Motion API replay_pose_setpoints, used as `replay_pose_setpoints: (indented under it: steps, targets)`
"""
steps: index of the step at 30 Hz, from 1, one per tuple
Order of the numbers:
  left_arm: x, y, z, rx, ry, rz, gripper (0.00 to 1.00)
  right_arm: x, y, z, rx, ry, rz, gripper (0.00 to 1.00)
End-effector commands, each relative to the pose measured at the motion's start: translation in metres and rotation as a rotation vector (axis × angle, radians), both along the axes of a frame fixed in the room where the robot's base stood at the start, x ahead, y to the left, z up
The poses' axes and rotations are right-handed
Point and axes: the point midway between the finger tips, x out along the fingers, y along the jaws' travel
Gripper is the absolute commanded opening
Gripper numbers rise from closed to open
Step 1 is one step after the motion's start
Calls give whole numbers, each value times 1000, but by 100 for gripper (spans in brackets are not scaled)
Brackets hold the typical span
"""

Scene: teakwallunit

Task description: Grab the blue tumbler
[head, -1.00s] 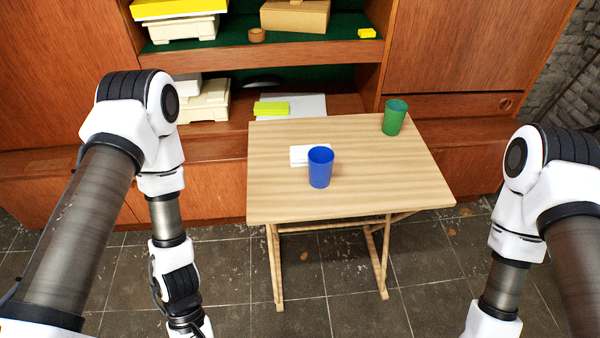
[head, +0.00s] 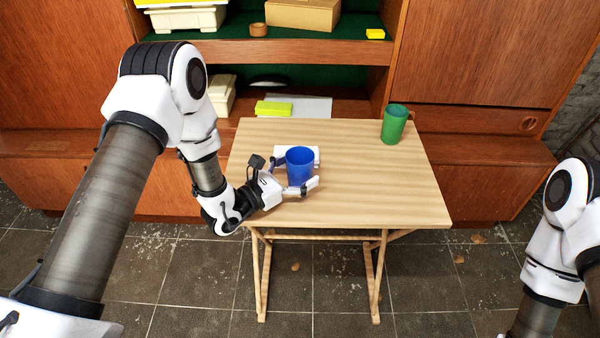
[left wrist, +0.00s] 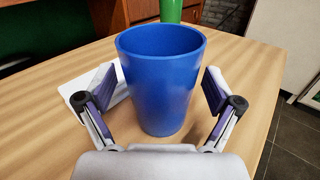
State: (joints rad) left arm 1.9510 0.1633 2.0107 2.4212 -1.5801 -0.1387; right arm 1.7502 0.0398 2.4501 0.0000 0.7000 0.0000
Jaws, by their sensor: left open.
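The blue tumbler (head: 300,167) stands upright on the small wooden table (head: 350,200). My left gripper (head: 294,176) is at table height with its fingers apart on either side of the tumbler. In the left wrist view, the blue tumbler (left wrist: 162,85) stands between the two open fingers (left wrist: 160,100), with a visible gap on each side. My right gripper is out of the picture; only part of my right arm shows at the right edge.
A green tumbler (head: 394,124) stands at the table's back right. A white flat object (head: 314,153) lies just behind the blue tumbler. The wall unit (head: 470,60) stands behind the table. The table's right half is mostly clear.

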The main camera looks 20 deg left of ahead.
Motion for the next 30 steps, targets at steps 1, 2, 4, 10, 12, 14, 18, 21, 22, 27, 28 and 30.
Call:
replay_pose_setpoints:
  steps: [1, 2, 4, 10, 12, 14, 18, 21, 22, 27, 28, 30]
  targets:
    - [4, -3, 0, 2, -1, -2, 92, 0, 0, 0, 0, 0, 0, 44]
    - [6, -4, 0, 1, 0, -1, 92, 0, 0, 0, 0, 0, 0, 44]
    - [7, -5, 0, 0, 1, 0, 92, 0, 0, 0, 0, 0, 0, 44]
    - [7, -4, -1, 0, 1, 0, 67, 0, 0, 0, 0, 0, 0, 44]
    - [6, -5, -1, 0, 1, 0, 42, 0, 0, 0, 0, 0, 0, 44]
    - [6, -5, -1, 0, 1, 0, 21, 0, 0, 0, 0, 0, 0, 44]
    - [6, -4, 0, 0, 1, 0, 20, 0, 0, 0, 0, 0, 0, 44]
    - [6, -4, -1, 0, 1, 0, 20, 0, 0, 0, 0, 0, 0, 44]
    - [6, -4, -1, 0, 1, 0, 20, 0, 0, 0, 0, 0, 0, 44]
    - [6, -4, 5, -1, 1, 0, 20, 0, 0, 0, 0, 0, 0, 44]
    - [6, -4, 7, 0, 1, 0, 20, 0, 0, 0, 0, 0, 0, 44]
    - [6, -4, 13, -1, 1, -1, 20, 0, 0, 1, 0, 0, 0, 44]
